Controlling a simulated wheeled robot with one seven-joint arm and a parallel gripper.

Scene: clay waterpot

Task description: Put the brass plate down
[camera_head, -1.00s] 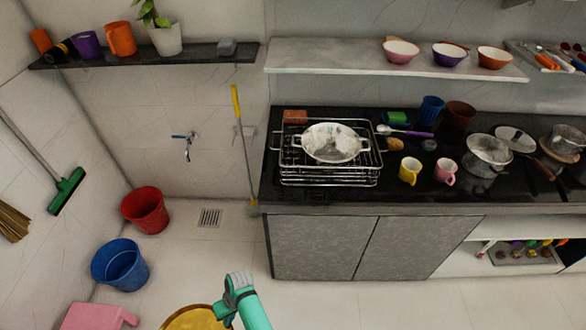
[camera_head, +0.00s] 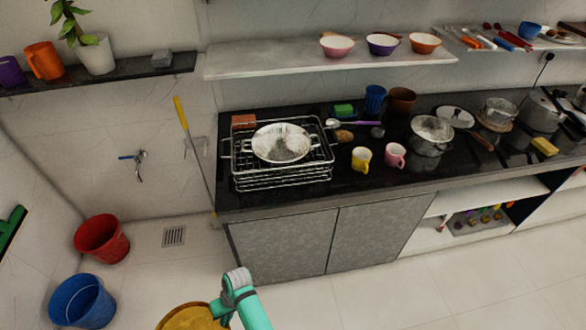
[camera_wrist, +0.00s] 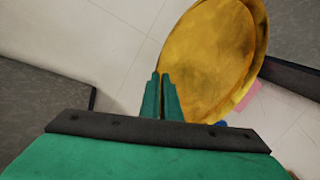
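The brass plate (camera_wrist: 215,55) is a round, golden, shallow dish with a raised rim. In the wrist view my gripper (camera_wrist: 161,80) has its two green fingers close together at the plate's near rim, and the plate extends beyond the fingertips. In the head view the plate (camera_head: 190,318) shows at the bottom edge, partly cut off, beside my turquoise arm. It is held in the air over the floor, in front of the counter.
The black counter (camera_head: 300,196) holds a wire rack (camera_head: 282,180) with a metal pan, a yellow mug (camera_head: 361,158), a pink mug (camera_head: 395,155) and pots. A red bucket (camera_head: 102,240) and a blue bucket (camera_head: 82,302) stand on the floor at left. Floor before the cabinets is clear.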

